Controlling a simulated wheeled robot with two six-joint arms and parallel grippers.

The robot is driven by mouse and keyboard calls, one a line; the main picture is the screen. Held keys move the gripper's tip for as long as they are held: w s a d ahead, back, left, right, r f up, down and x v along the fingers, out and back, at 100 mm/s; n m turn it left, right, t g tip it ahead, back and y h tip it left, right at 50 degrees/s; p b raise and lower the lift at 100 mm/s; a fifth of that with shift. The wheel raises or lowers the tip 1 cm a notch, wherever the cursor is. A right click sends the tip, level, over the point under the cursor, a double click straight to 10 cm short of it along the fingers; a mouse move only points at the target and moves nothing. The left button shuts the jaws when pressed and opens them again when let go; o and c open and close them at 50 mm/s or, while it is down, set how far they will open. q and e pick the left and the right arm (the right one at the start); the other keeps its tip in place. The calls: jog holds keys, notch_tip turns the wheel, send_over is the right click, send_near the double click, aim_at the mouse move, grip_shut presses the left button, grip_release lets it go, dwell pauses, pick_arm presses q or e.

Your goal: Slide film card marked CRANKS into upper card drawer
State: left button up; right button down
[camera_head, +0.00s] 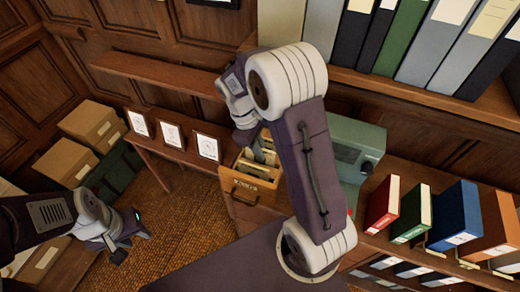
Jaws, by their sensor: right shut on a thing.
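An open wooden card drawer (236,181), with a pale label and handle on its front, sticks out near the middle of the view. Several pale cards (262,157) stand inside it. My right gripper (247,137) points down just above the drawer's back part. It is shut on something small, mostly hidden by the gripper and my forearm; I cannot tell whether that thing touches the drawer. No CRANKS marking is readable, so the film card cannot be picked out. My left gripper (130,238) is open and empty at the lower left, over the floor.
A grey-green box-like device (348,150) stands right of the drawer, partly behind my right arm. Coloured binders (412,213) stand on the right shelf. Framed cards (171,134) stand on a low wooden ledge at left. Cardboard boxes (66,160) sit further left. Woven floor (185,220) lies clear between.

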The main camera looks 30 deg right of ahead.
jog(key=shift+s+d, duration=0.1)
jog(key=shift+f+b, duration=0.4)
jog(key=shift+f, duration=0.35)
jog(key=c, duration=1.5)
grip_release()
jog(key=b+v, duration=0.1)
jog(key=v, duration=0.8)
